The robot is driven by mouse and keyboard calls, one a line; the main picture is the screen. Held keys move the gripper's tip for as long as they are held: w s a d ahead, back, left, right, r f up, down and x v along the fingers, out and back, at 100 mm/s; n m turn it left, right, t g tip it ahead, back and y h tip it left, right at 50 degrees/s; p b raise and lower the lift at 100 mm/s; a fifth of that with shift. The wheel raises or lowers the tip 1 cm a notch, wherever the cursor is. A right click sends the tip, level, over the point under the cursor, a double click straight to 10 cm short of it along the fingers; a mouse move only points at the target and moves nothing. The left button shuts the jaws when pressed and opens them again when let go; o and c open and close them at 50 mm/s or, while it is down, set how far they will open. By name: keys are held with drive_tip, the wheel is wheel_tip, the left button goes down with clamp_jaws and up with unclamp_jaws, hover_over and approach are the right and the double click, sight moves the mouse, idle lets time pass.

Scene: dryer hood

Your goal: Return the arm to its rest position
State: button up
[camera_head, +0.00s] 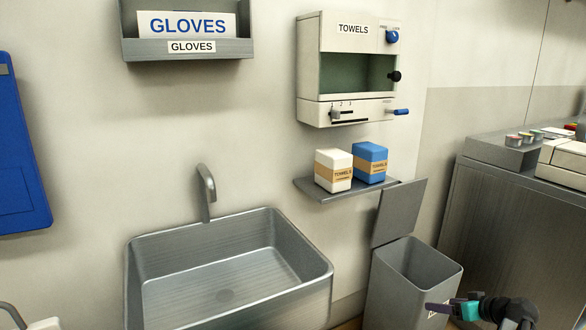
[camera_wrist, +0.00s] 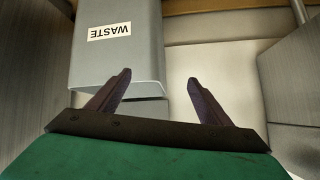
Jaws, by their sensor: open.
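My gripper (camera_head: 437,308) is at the lower right of the head view, in front of the grey waste bin (camera_head: 387,292). In the wrist view my gripper (camera_wrist: 160,82) has its two dark fingers spread apart, with nothing between them. The wrist view also shows the bin (camera_wrist: 90,62) with its WASTE label upside down. The left finger overlaps the bin's outline in that view; I cannot tell how far apart they are in depth. Most of my arm lies outside the head view.
A steel sink (camera_head: 143,262) stands left of the bin. The bin's lid (camera_head: 398,213) is raised. A shelf (camera_head: 318,189) holds a white and a blue towel pack below the towel dispenser (camera_head: 311,62). A grey cabinet (camera_head: 500,225) stands at right.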

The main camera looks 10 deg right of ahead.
drive_tip(key=s+a+f+g+y+p, duration=0.15)
drive_tip(key=a+f+g+p, duration=0.25)
drive_tip(key=a+f, duration=0.75)
drive_tip(key=s+a+f+g+y+p, duration=0.15)
drive_tip(key=a+f+g+p, duration=0.3)
drive_tip(key=a, duration=1.45)
drive_tip(key=s+a+f+g+h+p, duration=0.1)
drive_tip(key=s+a+f+g+p, duration=0.35)
drive_tip(key=s+a, duration=0.6)
drive_tip(key=s+a+g+h+p, duration=0.2)
drive_tip(key=s+a+h+p, duration=0.1)
drive_tip(key=s, duration=0.9)
drive_tip(key=a+p, duration=0.1)
drive_tip(key=a, duration=0.1)
drive_tip(key=shift+s+a+f+n+g+h+p, duration=0.15)
drive_tip(key=shift+a+n+g+h+p, duration=0.15)
drive_tip(key=shift+a+g, duration=0.1)
